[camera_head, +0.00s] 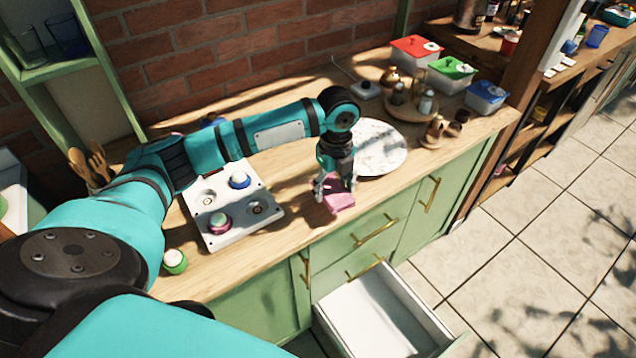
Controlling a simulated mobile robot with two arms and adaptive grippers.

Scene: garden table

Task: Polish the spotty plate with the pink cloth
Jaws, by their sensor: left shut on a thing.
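The plate (384,146) is a large, pale, round plate with faint marks on it, lying on the wooden counter. My left arm partly hides its left side. My left gripper (335,186) points down just left of and in front of the plate, near the counter's front edge. It is shut on the pink cloth (340,203), which hangs below the fingers. I cannot tell whether the cloth touches the counter. My right gripper is not in view.
A white panel (213,227) with round jars on it lies left of the cloth. A green jar (175,262) stands near the front edge. Lidded boxes (416,50) and a wooden stand with small jars (405,108) sit behind the plate. An open drawer (378,318) juts out below.

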